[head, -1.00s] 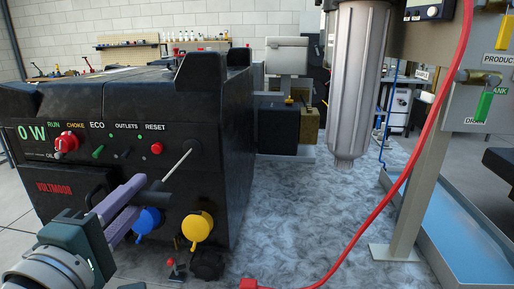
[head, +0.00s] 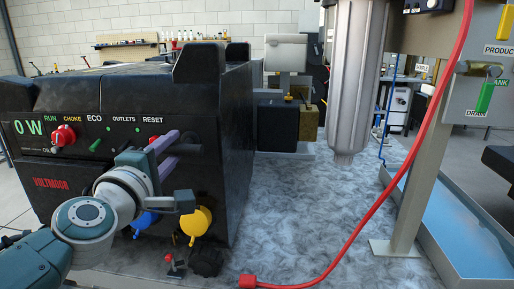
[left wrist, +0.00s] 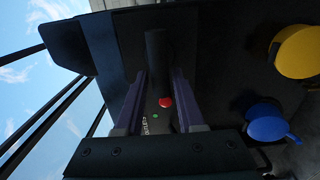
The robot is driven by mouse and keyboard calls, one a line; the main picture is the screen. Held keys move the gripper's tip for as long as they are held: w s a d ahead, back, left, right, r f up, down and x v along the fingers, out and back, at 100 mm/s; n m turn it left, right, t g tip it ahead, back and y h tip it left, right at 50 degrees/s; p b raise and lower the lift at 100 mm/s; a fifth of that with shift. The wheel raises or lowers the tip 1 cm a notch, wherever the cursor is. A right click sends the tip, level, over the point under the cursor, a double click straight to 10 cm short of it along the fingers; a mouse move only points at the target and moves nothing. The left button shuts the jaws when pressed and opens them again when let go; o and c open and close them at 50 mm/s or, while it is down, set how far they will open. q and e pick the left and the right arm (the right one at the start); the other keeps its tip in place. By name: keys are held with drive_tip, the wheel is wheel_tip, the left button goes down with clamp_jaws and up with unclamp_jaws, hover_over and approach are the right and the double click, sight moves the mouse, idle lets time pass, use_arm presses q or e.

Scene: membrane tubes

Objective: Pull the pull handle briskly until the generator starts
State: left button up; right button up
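The black generator (head: 225,115) stands at the left of the head view, its display (head: 31,129) reading 0 W. The dark pull handle (head: 188,150) is close against the right part of its front panel, with no cord visible. In the left wrist view the handle (left wrist: 157,50) shows as a dark cylinder between the fingertips. My left gripper (head: 170,152) has its purple fingers on either side of the handle, shut on it. It also shows in the left wrist view (left wrist: 158,85). My right gripper is not in view.
A red choke knob (head: 64,139), blue cap (head: 146,218) and yellow cap (head: 198,222) are on the generator front. A grey filter housing (head: 352,95) and a metal post (head: 418,190) stand right.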

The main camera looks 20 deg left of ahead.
use_arm(q)
drive_tip(key=o, duration=0.5)
drive_tip(key=shift+o, duration=0.2)
drive_tip(key=shift+s, duration=0.1)
drive_tip(key=shift+s+d, duration=0.15)
drive_tip(key=shift+s, duration=0.2)
drive_tip(key=p+v, duration=0.2)
drive_tip(key=v, duration=0.6)
